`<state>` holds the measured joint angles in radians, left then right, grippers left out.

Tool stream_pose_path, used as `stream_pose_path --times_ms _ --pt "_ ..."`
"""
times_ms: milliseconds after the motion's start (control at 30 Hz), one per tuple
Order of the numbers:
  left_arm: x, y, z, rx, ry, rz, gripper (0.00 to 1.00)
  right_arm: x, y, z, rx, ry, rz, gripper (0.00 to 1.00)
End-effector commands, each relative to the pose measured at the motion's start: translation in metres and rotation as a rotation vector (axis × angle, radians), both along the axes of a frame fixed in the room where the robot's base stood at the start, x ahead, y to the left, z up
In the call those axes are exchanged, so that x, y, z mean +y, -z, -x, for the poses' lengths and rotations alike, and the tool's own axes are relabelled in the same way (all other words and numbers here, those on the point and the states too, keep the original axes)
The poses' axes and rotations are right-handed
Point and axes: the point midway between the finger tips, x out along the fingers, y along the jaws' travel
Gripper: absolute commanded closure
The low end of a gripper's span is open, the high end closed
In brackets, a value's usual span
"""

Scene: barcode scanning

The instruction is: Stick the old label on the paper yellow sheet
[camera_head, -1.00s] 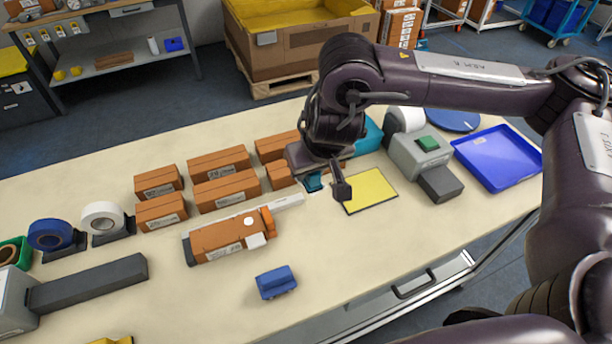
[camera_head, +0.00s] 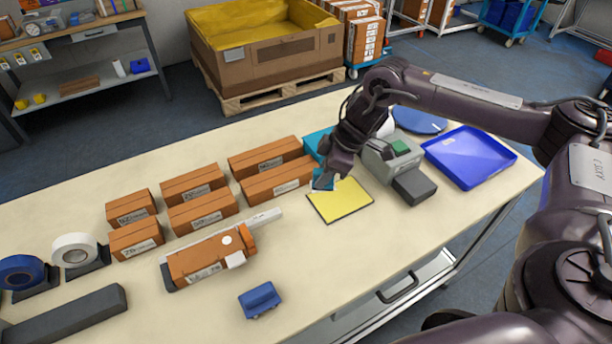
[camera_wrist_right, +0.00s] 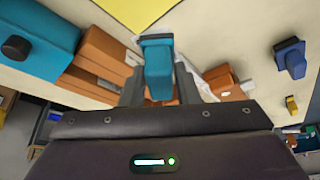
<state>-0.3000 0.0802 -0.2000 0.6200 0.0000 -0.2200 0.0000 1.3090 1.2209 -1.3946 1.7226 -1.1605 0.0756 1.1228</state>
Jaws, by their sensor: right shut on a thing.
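The yellow sheet (camera_head: 342,202) lies flat on the table, left of the grey machine. My right gripper (camera_head: 328,176) is at the sheet's far left edge, shut on a small teal tool (camera_head: 321,184). In the right wrist view, the teal tool (camera_wrist_right: 158,68) stands between the two fingers, with its tip near the edge of the yellow sheet (camera_wrist_right: 135,10). A small white patch (camera_wrist_right: 134,58) shows beside the tool; I cannot tell whether it is the old label. My left gripper is not in view.
Several brown boxes (camera_head: 203,210) stand left of the sheet. The grey machine (camera_head: 376,163) and blue tray (camera_head: 470,155) are right. The table in front of the sheet is clear.

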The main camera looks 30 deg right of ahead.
Motion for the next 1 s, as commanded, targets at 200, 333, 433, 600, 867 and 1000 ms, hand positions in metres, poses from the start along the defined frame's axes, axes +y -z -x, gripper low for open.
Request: stream_pose_path --times_ms 200,333,433,600,867,1000 --pt "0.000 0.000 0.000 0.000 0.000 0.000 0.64 -0.041 0.014 -0.004 0.001 -0.233 -0.001 0.97" --pt "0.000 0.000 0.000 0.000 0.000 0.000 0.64 -0.054 0.018 -0.004 0.000 -0.313 -0.001 0.97" --pt "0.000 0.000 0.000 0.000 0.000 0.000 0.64 -0.059 0.020 -0.004 -0.001 -0.344 0.001 0.97" --pt "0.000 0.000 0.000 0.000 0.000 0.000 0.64 -0.061 0.029 -0.004 0.000 -0.356 0.001 0.97" --pt "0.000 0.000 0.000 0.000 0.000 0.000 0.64 -0.060 0.056 -0.003 0.001 -0.354 0.001 0.97" --pt "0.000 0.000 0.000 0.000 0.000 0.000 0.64 -0.060 0.068 -0.003 0.001 -0.354 0.001 0.97"
